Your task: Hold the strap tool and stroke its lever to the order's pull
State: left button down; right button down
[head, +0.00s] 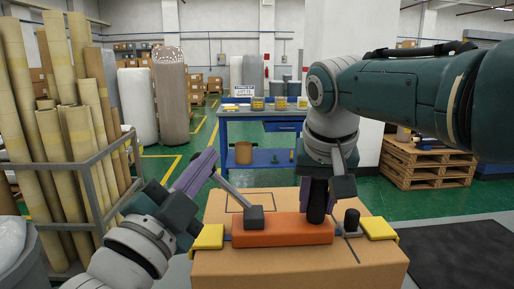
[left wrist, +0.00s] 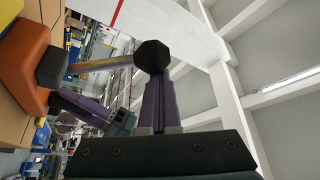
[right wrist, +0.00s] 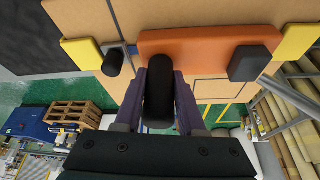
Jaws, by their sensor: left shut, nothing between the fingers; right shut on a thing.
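The orange strap tool (head: 283,232) lies on top of a cardboard box (head: 300,268). My right gripper (head: 318,188) comes down from above and is shut on the tool's upright black grip (right wrist: 158,95). The lever (head: 232,192) is a grey rod that rises from a dark block (head: 254,217) on the tool and leans left. Its dark knob (left wrist: 152,56) shows in the left wrist view. My left gripper (head: 212,160) is shut and empty, its fingertips at the knob end. The knob hides the tips, so I cannot tell whether they touch.
Yellow corner pieces (head: 208,237) (head: 380,228) sit on the box edges, with a blue strap between. A short black post (head: 351,220) stands right of the tool. A rack of long rolls (head: 70,130) is at left. A blue workbench (head: 235,128) stands behind.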

pick_arm(q)
jog(key=shift+s+a+f, duration=0.1)
jog(key=shift+f, duration=0.05)
pick_arm(e)
jog(key=shift+f, duration=0.1)
jog(key=shift+s, duration=0.1)
pick_arm(q)
jog(key=v, duration=0.9)
jog(key=shift+s+d+f, duration=0.3)
jog(key=shift+s+f, duration=0.05)
jog(key=shift+f, duration=0.05)
dwell(0.8)
pick_arm(e)
jog(key=shift+c, duration=2.1)
grip_release()
jog(key=shift+r, duration=0.2)
